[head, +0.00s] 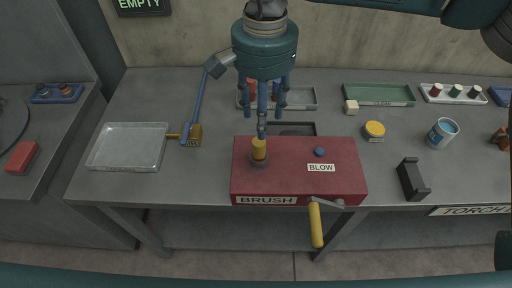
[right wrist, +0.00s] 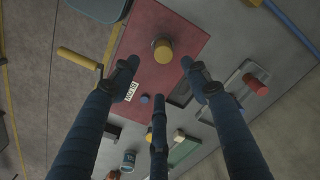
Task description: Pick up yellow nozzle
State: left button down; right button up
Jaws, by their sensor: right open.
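The yellow nozzle (head: 259,148) looks like a short yellow cylinder standing upright in a dark round seat on top of the red box (head: 300,175). The box carries the labels BRUSH and BLOW. In the right wrist view the nozzle (right wrist: 162,50) shows end-on beyond the fingers. My right gripper (head: 264,117) points down over the back left part of the box, just above and behind the nozzle. Its three dark blue fingers (right wrist: 158,78) are spread, with nothing between them. I cannot tell the exact gap to the nozzle. My left gripper is not in view.
A yellow crank handle (head: 316,225) sticks out at the box's front. A clear tray (head: 128,149) and a blue-handled tool (head: 192,134) lie to the left. A yellow-topped jar (head: 374,130), black block (head: 411,180) and can (head: 442,132) stand to the right.

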aim_at(259, 143)
notch_tip(259, 143, down, 5)
jog(key=shift+s+r+p, duration=0.1)
jog(key=shift+r+p, duration=0.05)
jog(key=shift+p, duration=0.55)
jog(key=f+p, duration=0.2)
jog(key=f, duration=0.1)
jog(key=f+p, duration=0.1)
jog(key=shift+w+a+f, duration=0.25)
jog(key=shift+a+f, duration=0.1)
jog(key=shift+f, duration=0.45)
grip_shut()
